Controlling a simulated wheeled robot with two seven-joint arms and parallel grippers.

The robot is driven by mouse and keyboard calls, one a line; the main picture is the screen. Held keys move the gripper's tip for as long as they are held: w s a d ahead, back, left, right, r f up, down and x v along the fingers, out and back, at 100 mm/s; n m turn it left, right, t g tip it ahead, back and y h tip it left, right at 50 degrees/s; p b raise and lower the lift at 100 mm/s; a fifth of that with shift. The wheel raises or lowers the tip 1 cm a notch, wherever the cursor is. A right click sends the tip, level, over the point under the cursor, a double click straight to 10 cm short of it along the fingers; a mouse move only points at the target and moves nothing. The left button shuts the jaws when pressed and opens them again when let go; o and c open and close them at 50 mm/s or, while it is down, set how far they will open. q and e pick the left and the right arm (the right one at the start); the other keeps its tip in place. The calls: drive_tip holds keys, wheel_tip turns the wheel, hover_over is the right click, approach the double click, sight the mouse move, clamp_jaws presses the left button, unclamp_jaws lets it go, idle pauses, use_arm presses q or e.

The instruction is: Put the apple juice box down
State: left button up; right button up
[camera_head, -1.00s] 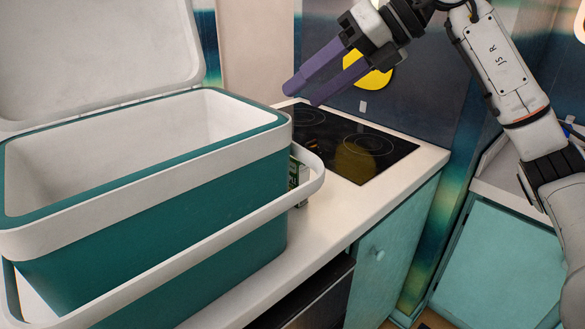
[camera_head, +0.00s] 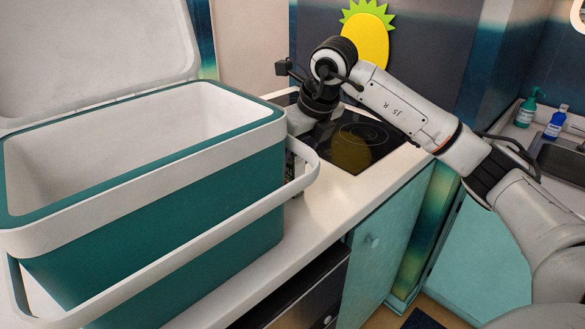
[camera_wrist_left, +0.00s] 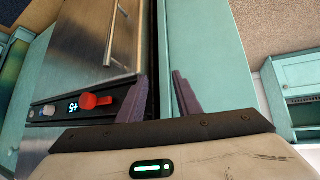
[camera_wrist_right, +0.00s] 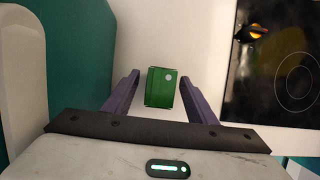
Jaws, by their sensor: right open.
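The apple juice box, a small green carton (camera_wrist_right: 161,88), stands on the white counter in the right wrist view. It lies between the spread fingers of my right gripper (camera_wrist_right: 160,98), which is open. I cannot tell whether a finger touches it. My left gripper (camera_wrist_left: 162,85) appears open and empty in the left wrist view, in front of cabinet fronts.
A big teal cooler (camera_head: 170,205) with its lid up fills the left of the counter. Its white handle (camera_head: 240,215) sticks out in front. Bottles (camera_head: 555,122) stand by the sink.

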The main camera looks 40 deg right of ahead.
sight(288, 168)
drive_tip(key=x, duration=0.3)
drive_tip(key=shift+w+f, duration=0.1)
drive_tip(key=shift+f, duration=0.1)
drive_tip(key=shift+r, duration=0.1)
clamp_jaws()
